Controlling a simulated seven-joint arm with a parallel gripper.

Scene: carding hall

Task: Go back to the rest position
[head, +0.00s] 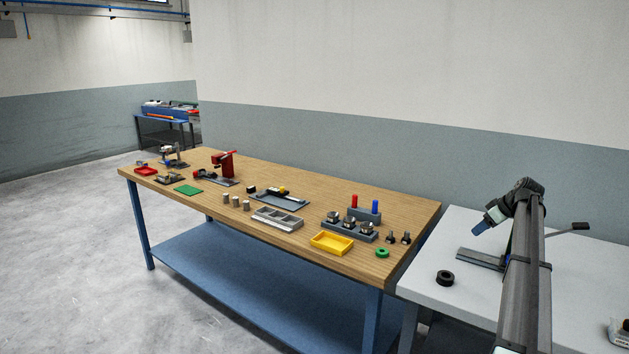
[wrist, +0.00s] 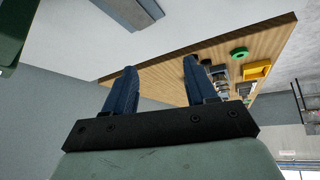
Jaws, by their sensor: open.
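My gripper (head: 478,229) hangs above the left part of the white table (head: 470,222), at the right of the head view. In the wrist view my gripper (wrist: 158,64) shows two blue fingers well apart with nothing between them. No object touches the fingers. The wooden bench (head: 330,205) stands to the left of my gripper, and part of it shows beyond the fingers in the wrist view.
A black ring (head: 445,278) lies on the white table. The bench's near right end holds a yellow tray (head: 332,243), a green ring (head: 382,253) and a grey holder (head: 350,230). Red and blue cylinders stand behind. A wall runs behind both tables.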

